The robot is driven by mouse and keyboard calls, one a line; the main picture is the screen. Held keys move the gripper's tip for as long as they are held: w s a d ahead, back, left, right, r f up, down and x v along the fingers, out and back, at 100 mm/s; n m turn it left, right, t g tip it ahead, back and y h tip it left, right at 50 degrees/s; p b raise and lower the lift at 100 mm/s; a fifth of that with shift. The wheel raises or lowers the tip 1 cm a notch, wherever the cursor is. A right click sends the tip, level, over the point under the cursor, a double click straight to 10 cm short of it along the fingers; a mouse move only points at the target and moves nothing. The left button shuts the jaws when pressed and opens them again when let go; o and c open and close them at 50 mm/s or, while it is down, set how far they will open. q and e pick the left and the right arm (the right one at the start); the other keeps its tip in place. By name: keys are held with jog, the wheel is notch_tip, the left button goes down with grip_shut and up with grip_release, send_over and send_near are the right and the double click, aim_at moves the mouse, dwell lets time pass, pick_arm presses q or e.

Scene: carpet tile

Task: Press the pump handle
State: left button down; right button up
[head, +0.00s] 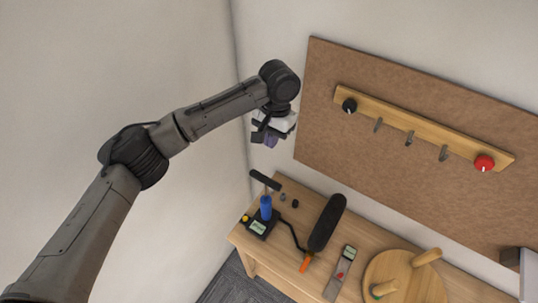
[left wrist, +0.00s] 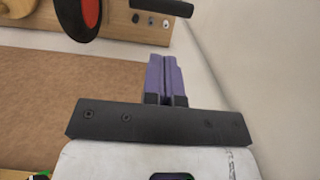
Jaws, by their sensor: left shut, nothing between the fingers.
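The pump has a blue upright cylinder (head: 266,208) on a small black base at the table's left end. Its black T-shaped handle (head: 265,180) stands raised above the cylinder. In the left wrist view a black bar that looks like this handle (left wrist: 162,7) shows at the top edge. My left gripper (head: 271,141) is above the pump, clear of the handle and near the wall corner. Its purple fingers (left wrist: 165,77) are shut together with nothing between them. The right gripper is not in view.
A black paddle-like object with an orange grip (head: 326,222) lies right of the pump. Beyond it are a grey device (head: 341,272) and a round wooden board (head: 405,278). A brown wall board (head: 330,130) carries a rail with hooks and knobs. Walls are close at left.

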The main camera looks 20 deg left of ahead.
aim_at(267, 177)
pick_arm(q)
jog(key=f+p, duration=0.1)
jog(key=f, duration=0.3)
jog(key=s+f+p, duration=0.1)
jog(key=f, duration=0.3)
jog(key=s+f+p, duration=0.1)
jog(key=f, duration=0.4)
jog(key=shift+a+f, duration=0.1)
jog(key=shift+a, duration=0.1)
